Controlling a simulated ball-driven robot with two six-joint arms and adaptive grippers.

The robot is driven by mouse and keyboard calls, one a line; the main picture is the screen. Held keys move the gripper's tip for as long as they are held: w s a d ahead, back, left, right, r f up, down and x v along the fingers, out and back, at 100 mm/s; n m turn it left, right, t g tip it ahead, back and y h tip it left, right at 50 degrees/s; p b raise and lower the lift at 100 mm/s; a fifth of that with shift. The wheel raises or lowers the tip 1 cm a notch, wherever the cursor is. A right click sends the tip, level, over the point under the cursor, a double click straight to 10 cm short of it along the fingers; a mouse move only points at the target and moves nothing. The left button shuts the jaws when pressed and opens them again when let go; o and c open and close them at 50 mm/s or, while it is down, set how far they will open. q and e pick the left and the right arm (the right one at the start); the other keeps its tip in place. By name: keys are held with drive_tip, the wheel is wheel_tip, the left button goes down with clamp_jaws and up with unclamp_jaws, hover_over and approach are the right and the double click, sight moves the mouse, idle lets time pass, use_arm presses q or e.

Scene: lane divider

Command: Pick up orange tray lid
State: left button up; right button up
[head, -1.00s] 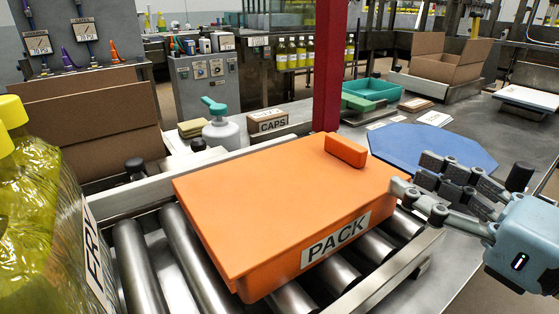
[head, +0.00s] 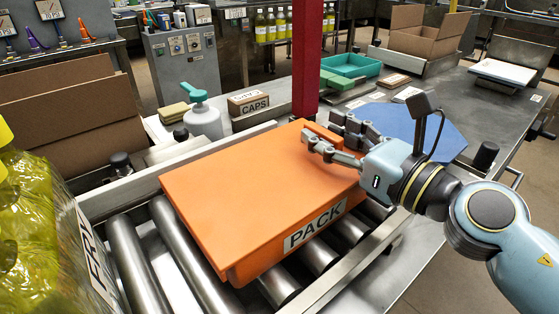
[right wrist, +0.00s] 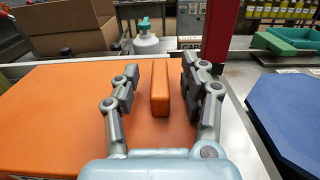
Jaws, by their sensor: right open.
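The orange tray lid (head: 245,185) lies flat on the orange tray marked PACK (head: 325,228), which rests on the rollers. The lid's block handle (right wrist: 160,88) stands near its right end; in the head view it is partly hidden by my right gripper (head: 326,138). Gaps show between the fingers and the handle. My left gripper is not in view.
A red post (head: 306,60) rises just behind the tray. A blue octagonal plate (head: 425,125) lies to the right. A white pump bottle (head: 204,120) and a CAPS box (head: 249,104) stand behind. Yellow-green bottles (head: 40,215) fill the left front.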

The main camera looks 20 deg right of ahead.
clamp_jaws()
idle(0.4)
